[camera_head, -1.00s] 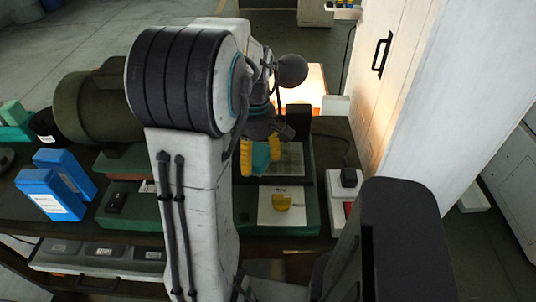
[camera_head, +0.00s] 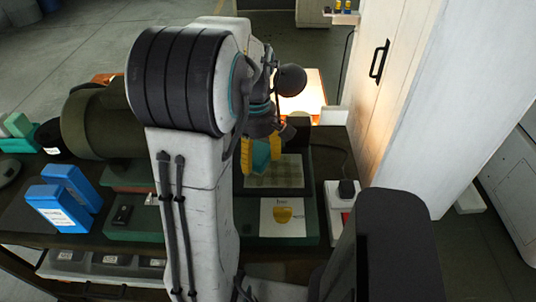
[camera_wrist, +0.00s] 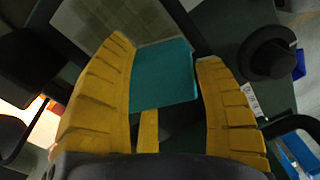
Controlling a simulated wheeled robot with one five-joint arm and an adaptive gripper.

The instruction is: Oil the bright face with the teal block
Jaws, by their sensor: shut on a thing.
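My gripper (camera_head: 261,158) has yellow ribbed fingers shut on the teal block (camera_head: 262,152). In the wrist view the block (camera_wrist: 163,76) sits between both fingers (camera_wrist: 165,95). A greyish-green tiled plate (camera_head: 280,173), the likely bright face, lies in a dark frame on the bench just right of and below the block. It also shows in the wrist view (camera_wrist: 146,20) beyond the block's far edge. The block overlaps the plate in that view; I cannot tell whether they touch. My arm hides part of the bench to the left.
A white card with a yellow shape (camera_head: 282,214) lies in front of the plate. Blue boxes (camera_head: 62,208) and a dark green cylinder (camera_head: 98,125) stand left. A white-red box with a black knob (camera_head: 346,190) stands right, beside a tall pale cabinet (camera_head: 410,80).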

